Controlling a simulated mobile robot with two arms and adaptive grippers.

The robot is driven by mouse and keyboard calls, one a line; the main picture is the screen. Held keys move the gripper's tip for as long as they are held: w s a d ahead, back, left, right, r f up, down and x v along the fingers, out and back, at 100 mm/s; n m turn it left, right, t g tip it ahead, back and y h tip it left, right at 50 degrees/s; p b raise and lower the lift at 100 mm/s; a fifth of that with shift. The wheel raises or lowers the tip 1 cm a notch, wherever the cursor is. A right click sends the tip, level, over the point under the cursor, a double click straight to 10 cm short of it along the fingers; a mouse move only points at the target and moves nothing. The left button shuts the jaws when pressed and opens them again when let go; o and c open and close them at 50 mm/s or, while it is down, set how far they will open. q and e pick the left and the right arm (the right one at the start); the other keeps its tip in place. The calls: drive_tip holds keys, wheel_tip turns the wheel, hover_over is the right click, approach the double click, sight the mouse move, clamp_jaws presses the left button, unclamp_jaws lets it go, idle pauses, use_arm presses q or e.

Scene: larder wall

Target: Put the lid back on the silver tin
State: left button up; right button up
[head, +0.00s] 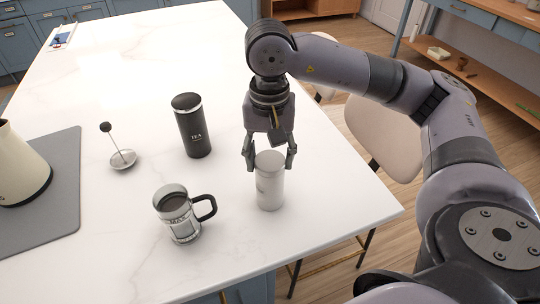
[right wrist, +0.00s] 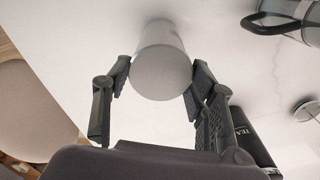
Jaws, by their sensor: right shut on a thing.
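The silver tin (head: 270,190) stands upright near the right edge of the white counter, pale and matt, with a small dark label on its side. Its top is a closed, plain pale lid (head: 269,160); whether this is seated all the way is too small to tell. My right gripper (head: 269,163) reaches down from above and is shut on the lid, one finger on each side. The lid's round pale face (right wrist: 160,80) fills the space between the fingertips (right wrist: 160,72) in the right wrist view. My left gripper is not in view.
A black TEA canister (head: 192,127) and a glass mug (head: 180,222) with a black handle stand to the left of the tin. Beyond are a plunger (head: 123,158), a grey mat (head: 62,150) and a cream kettle (head: 20,165). The counter's back is mostly clear.

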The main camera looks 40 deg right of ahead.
idle(0.4)
drive_tip(key=o, duration=1)
drive_tip(key=shift+c, duration=0.2)
drive_tip(key=shift+o, duration=0.6)
drive_tip(key=o, duration=0.4)
drive_tip(key=shift+c, duration=0.2)
drive_tip(key=shift+r+p, duration=1.9)
drive_tip(key=shift+r, duration=1.6)
clamp_jaws()
